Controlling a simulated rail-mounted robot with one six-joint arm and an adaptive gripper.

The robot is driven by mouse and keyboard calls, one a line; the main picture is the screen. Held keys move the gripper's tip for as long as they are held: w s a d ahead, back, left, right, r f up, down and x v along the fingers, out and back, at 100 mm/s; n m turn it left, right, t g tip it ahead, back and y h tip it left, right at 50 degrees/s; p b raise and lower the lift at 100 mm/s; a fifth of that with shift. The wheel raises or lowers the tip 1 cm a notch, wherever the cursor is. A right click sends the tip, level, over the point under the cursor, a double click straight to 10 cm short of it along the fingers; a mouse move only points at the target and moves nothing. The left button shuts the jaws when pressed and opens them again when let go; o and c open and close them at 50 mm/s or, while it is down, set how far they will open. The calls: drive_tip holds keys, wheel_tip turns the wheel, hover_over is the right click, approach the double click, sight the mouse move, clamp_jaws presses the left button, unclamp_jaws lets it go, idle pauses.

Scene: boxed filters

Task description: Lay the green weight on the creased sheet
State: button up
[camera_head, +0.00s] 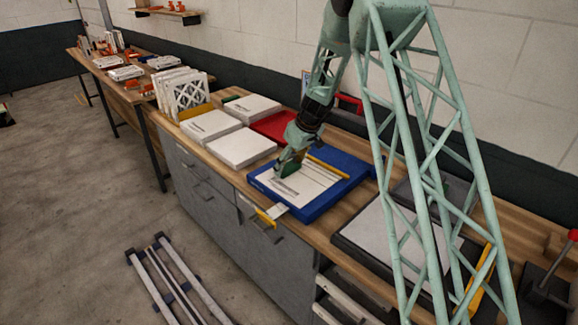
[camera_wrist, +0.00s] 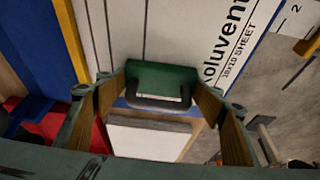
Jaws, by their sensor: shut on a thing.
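The green weight (camera_wrist: 160,78) has a dark handle, and my gripper (camera_wrist: 160,104) is shut on it, one finger at each side. In the head view the green weight (camera_head: 291,168) is partly hidden by my gripper (camera_head: 287,163). It is over the far left part of the white sheet (camera_head: 305,192), close to its surface; I cannot tell whether it touches. The sheet lies on a blue board (camera_head: 323,205). In the wrist view the sheet (camera_wrist: 185,25) shows dark lines and large print.
A yellow strip (camera_head: 328,167) lies along the blue board's far side. A red tray (camera_head: 275,127) and several white boxes (camera_head: 241,147) stand left of the board. A dark tray with a grey panel (camera_head: 375,235) is to the right, partly behind my arm.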

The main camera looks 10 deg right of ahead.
drive_tip(key=o, duration=1.4)
drive_tip(key=shift+o, duration=0.2)
drive_tip(key=shift+r+p, duration=0.2)
drive_tip(key=shift+p, duration=0.1)
drive_tip(key=v, duration=1.2)
drive_tip(key=shift+s, duration=0.15)
